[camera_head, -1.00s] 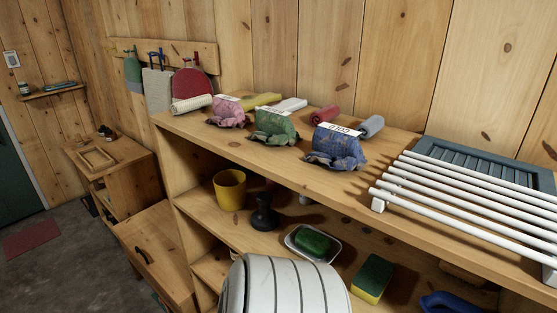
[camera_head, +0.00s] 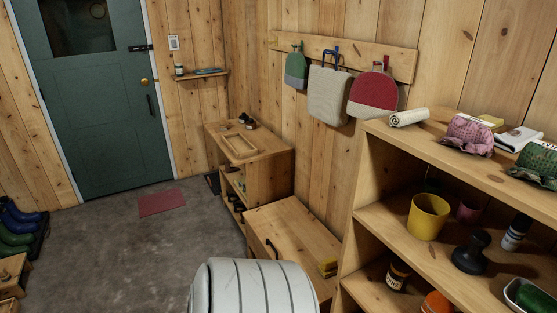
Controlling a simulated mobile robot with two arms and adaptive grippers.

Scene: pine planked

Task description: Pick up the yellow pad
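A yellow folded item (camera_head: 490,121) lies on the top shelf at the right, partly hidden behind a pink crumpled bundle (camera_head: 469,134). Three flat pads or bags hang from the wall rail: a green and grey one (camera_head: 295,70), a beige one (camera_head: 329,95) and a red and grey one (camera_head: 373,94). None of these is yellow. Neither of my grippers is in view.
The shelf unit (camera_head: 385,157) fills the right side, with a yellow pot (camera_head: 428,216) and a black stamp-like tool (camera_head: 470,252). The chest (camera_head: 290,232) and a small cabinet (camera_head: 268,143) stand along the wall. Open floor (camera_head: 150,245) lies left, before the green door (camera_head: 105,130).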

